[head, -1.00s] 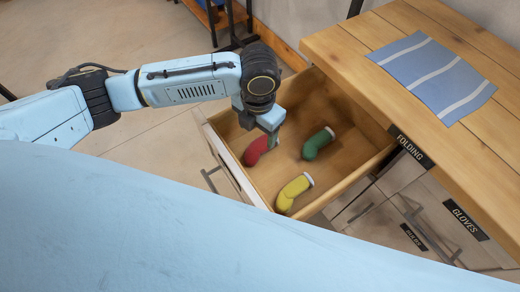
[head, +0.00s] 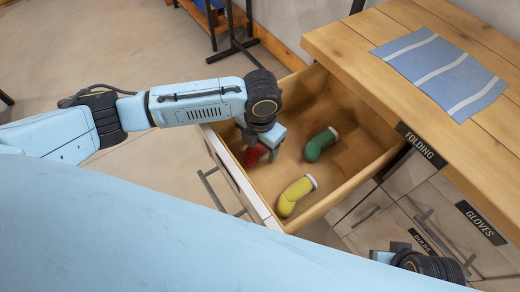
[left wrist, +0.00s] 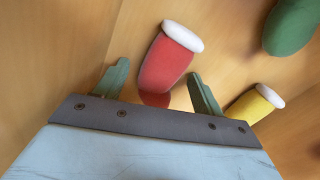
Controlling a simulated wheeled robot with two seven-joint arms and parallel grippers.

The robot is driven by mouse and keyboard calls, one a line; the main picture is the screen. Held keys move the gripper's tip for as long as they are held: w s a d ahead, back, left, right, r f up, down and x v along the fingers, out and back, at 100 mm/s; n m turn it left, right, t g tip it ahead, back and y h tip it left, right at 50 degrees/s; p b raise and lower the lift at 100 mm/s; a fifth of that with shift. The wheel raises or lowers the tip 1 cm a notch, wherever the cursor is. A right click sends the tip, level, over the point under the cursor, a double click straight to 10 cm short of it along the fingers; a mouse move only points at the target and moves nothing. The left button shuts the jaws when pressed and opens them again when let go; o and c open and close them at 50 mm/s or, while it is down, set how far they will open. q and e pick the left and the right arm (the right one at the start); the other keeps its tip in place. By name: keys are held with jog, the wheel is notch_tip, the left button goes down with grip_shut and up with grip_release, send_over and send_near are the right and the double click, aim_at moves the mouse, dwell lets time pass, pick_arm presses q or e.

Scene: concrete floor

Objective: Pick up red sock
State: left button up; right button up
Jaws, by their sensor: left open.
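The red sock (head: 252,157) lies in the open wooden drawer (head: 327,208), near its left side. In the head view my left gripper (head: 262,158) is down in the drawer over the sock and hides part of it. In the left wrist view the red sock (left wrist: 166,62), with a white cuff, shows between and beyond the two green fingers of my left gripper (left wrist: 158,82). The fingers are apart, with visible gaps to the sock, and hold nothing. Part of my right arm shows at the bottom right of the head view; its fingers are out of the picture.
A green sock (head: 318,146) and a yellow sock (head: 296,196) lie in the same drawer, right of the red one. The drawer walls surround the gripper. A wooden worktop (head: 345,45) with a striped blue cloth (head: 440,70) is at the right, above labelled closed drawers.

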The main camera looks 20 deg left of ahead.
pick_arm(q)
jog(key=shift+c, duration=0.3)
jog(key=c, duration=1)
